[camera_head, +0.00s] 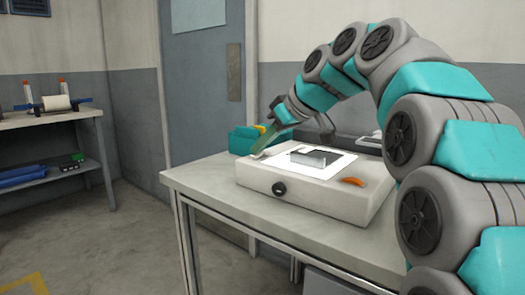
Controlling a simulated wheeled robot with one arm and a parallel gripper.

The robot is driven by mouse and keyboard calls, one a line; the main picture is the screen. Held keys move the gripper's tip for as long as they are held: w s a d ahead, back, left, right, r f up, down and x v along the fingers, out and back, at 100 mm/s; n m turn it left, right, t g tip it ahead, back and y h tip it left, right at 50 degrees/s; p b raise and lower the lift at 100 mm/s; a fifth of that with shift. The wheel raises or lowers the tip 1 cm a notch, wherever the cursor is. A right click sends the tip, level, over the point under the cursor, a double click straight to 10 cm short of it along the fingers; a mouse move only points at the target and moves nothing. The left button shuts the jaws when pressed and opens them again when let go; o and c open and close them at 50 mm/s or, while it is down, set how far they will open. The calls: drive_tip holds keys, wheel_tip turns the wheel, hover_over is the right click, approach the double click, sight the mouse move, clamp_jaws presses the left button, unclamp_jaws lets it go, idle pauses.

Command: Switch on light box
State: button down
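The light box (250,177) is a low off-white case on the table. Its top panel (281,161) looks bright white. A round black knob (279,188) is on its front face. A small orange piece (353,181) is at the top's right front. A dark flat piece and a small grey block (314,158) lie on the panel. My gripper (264,144) is over the box's back left corner, beside a teal bin, away from the knob. Its fingers are small and seen edge-on, so I cannot tell whether they are open or touch the box.
The teal bin (241,141) holds yellow and orange items behind the box. The pale table (205,177) is clear at its left and front. A shelf unit (40,119) stands at far left, with open floor between. A grey door (203,90) is behind.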

drive_tip(key=shift+w+d+f, duration=0.1)
drive_tip(key=shift+f, duration=0.45)
drive_tip(key=shift+w+d, duration=0.5)
drive_tip(key=shift+w, duration=0.05)
drive_tip(key=r, duration=0.2)
drive_tip(key=r+p, duration=0.2)
drive_tip(key=r, duration=0.1)
drive_tip(key=shift+s+d+r, duration=0.1)
drive_tip(key=shift+d+r, duration=0.15)
drive_tip(key=shift+r, duration=0.05)
drive_tip(key=v, duration=0.9)
drive_tip(key=shift+r+p, duration=0.2)
drive_tip(key=shift+p, duration=0.25)
drive_tip(key=shift+s+a, duration=0.1)
drive_tip(key=shift+s, duration=0.05)
